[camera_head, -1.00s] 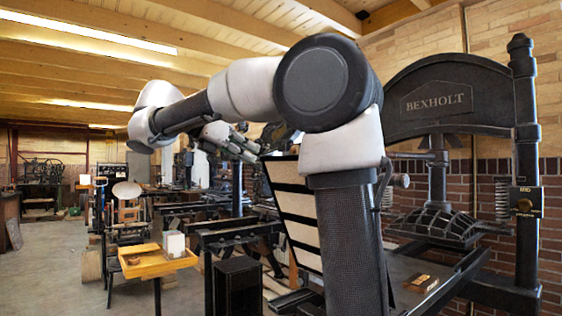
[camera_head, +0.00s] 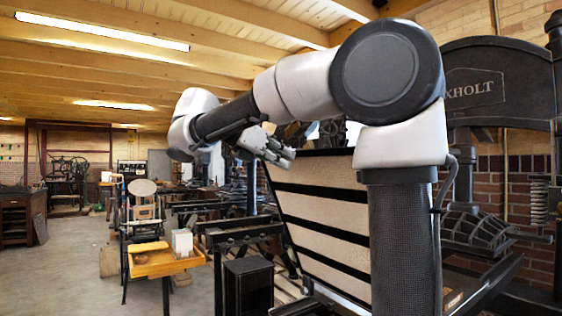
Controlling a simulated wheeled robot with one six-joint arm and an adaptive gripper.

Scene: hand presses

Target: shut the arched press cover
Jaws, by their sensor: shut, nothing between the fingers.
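The arched press (camera_head: 482,92) stands at the right, dark, with lettering on its arch partly hidden by my arm. A raised, tilted cover (camera_head: 322,205) with cream panels and black bars stands to its left, behind my arm. My arm hides its right side, and the hinge is not clear. My gripper (camera_head: 284,155) is small in the picture, near the cover's upper left edge. Its fingers look shut and empty. I cannot tell whether it touches the cover.
A wooden tray stand (camera_head: 165,263) with a white block (camera_head: 182,243) is at the left. A dark box-like post (camera_head: 248,285) stands before the cover's lower left. Other presses and benches fill the back. Open floor (camera_head: 60,275) lies at far left.

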